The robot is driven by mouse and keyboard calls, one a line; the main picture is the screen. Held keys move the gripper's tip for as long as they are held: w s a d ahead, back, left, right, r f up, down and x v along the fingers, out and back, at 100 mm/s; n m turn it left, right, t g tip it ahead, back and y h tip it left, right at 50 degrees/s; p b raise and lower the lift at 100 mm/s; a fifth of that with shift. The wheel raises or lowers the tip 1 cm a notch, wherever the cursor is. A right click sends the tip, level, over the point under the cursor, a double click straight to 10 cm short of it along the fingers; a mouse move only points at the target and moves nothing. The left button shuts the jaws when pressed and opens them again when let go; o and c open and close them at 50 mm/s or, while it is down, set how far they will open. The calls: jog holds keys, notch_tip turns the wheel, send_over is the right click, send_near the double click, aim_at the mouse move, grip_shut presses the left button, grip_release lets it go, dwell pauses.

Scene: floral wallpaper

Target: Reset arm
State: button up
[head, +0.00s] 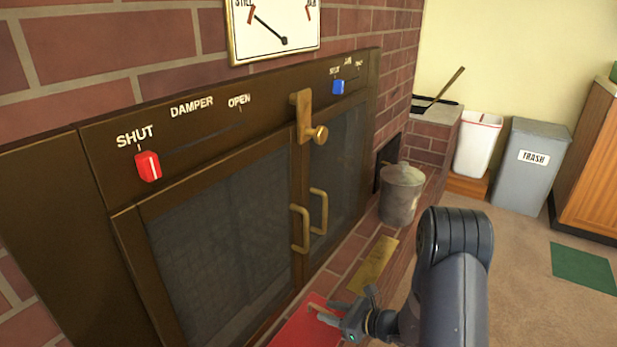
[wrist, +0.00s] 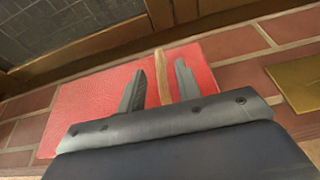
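My gripper (head: 346,310) is low over the brick hearth, in front of the dark metal stove doors. The wrist view shows its two fingers (wrist: 162,82) spread apart. A thin tan stick (wrist: 163,76) shows between them, with a visible gap on each side. I cannot tell whether the stick lies on the red sheet or stands above it. The flat red sheet (wrist: 82,110) lies on the hearth beneath the gripper and also shows in the head view (head: 303,329).
The stove has a red damper slider (head: 148,166) at SHUT, a blue slider (head: 338,87), a brass latch (head: 306,118) and door handles (head: 301,230). A metal pot (head: 400,195) and brass plate (head: 372,264) are on the hearth. Bins (head: 530,170) stand behind; carpet lies right.

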jog(key=b+x, duration=0.1)
jog(key=x, duration=0.2)
jog(key=shift+a+f, duration=0.15)
jog(key=shift+f, duration=0.1)
jog(key=shift+d+r+p, duration=0.15)
jog(key=shift+r+p, duration=0.35)
jog(key=shift+r, duration=0.05)
jog(key=shift+d+r+p, duration=0.15)
jog(key=shift+r+p, duration=0.3)
jog(key=shift+r, duration=0.05)
jog(key=shift+s+r+p, duration=0.1)
jog(key=shift+r+p, duration=0.3)
jog(key=shift+r, duration=0.55)
jog(key=shift+f, duration=0.1)
